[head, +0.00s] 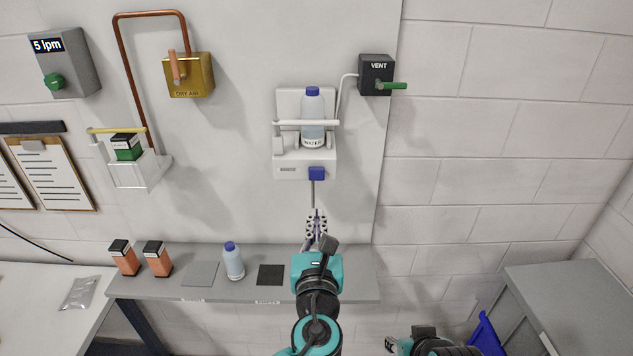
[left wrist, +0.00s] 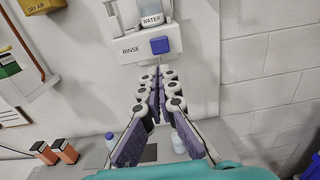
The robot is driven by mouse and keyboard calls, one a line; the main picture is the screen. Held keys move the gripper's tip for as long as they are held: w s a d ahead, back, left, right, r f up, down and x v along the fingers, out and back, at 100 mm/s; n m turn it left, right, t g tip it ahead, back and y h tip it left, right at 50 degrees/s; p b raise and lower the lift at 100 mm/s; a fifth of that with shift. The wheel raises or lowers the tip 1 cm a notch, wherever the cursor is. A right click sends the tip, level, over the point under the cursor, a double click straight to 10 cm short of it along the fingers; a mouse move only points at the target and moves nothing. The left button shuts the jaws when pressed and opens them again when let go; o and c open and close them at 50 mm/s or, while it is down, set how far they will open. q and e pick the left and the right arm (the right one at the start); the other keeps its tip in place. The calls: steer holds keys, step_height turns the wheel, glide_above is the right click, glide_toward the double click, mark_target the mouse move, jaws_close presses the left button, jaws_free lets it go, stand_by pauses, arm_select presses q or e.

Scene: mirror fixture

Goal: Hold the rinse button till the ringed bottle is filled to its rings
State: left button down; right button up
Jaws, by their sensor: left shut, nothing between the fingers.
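The blue rinse button (head: 316,173) is on the front of a white wall unit; the left wrist view shows it (left wrist: 160,45) beside the word RINSE. My left gripper (head: 316,218) is shut and empty, its tips (left wrist: 160,72) below the button and apparently apart from it. A pale bottle (head: 233,262) with a blue cap stands on the shelf left of the dark pad. A second pale bottle (left wrist: 178,141) shows partly behind my fingers, right of the pad. I cannot make out rings or a fill level. My right gripper (head: 390,345) is at the bottom edge, its jaws unclear.
A WATER bottle (head: 312,115) sits in the wall unit (head: 290,165), with a thin tube below. A VENT box (head: 376,75) with a green lever is at upper right. The shelf (head: 205,292) also holds two orange-and-black boxes (head: 125,257) (head: 158,258) and a dark pad (head: 270,275).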

mark_target(317, 174)
arm_select(q)
steer(key=w+p, duration=0.1)
steer(key=w, duration=1.2)
steer(key=shift+w, duration=0.25)
arm_select(e)
steer(key=shift+r, duration=0.5)
arm_select(q)
steer(key=shift+w+b, duration=0.45)
steer(key=shift+w, duration=0.4)
steer(key=shift+s+r, duration=0.15)
arm_select(e)
steer(key=shift+s+f, duration=0.25)
steer(key=shift+f, duration=0.05)
